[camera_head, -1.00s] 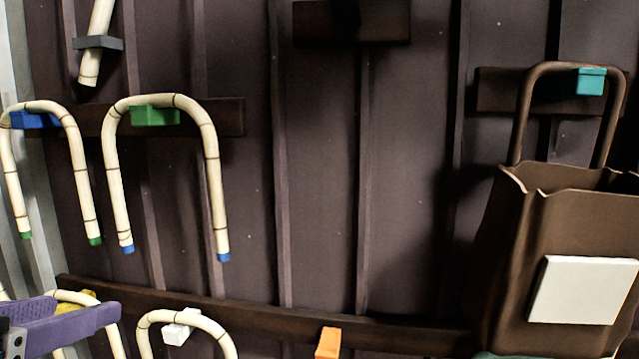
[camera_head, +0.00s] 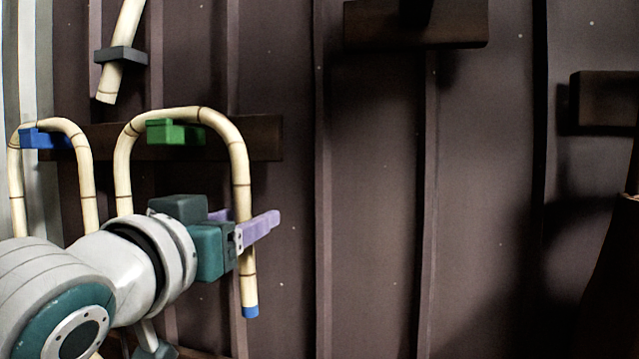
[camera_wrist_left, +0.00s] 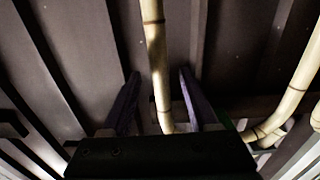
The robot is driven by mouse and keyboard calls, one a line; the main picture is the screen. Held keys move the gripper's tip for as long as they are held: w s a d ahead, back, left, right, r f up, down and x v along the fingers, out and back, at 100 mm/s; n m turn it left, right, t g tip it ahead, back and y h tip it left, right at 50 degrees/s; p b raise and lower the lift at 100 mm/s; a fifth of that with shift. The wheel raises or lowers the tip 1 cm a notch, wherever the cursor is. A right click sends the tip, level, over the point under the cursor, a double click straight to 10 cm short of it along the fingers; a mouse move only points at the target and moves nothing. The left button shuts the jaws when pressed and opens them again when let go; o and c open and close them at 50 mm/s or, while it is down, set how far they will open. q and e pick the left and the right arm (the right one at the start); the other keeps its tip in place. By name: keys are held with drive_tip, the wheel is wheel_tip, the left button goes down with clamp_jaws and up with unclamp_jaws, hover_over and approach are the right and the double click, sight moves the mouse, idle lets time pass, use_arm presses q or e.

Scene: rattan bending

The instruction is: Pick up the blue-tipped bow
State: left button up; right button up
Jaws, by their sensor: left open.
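The blue-tipped bow (camera_head: 240,165) is a pale, jointed rattan arch hanging upside-down-U over a green peg (camera_head: 172,132). A blue tip (camera_head: 251,311) shows on its right leg; its left leg's lower end is hidden behind my left arm. My left gripper (camera_head: 252,218) is open at the right leg, above the tip, with purple fingers on either side of it. In the left wrist view a rattan leg (camera_wrist_left: 152,40) runs between the spread fingers (camera_wrist_left: 158,82). I cannot tell whether they touch it. My right gripper is not in view.
Another rattan bow (camera_head: 85,165) hangs on a blue peg (camera_head: 45,139) to the left. A rattan pole (camera_head: 125,45) sits in a grey holder (camera_head: 121,55) above.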

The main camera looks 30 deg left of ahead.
use_arm(q)
drive_tip(key=p+x, duration=0.1)
drive_tip(key=x, duration=0.2)
drive_tip(key=shift+w+a, duration=0.15)
drive_tip(key=shift+w, duration=0.25)
drive_tip(key=shift+f, duration=0.1)
clamp_jaws()
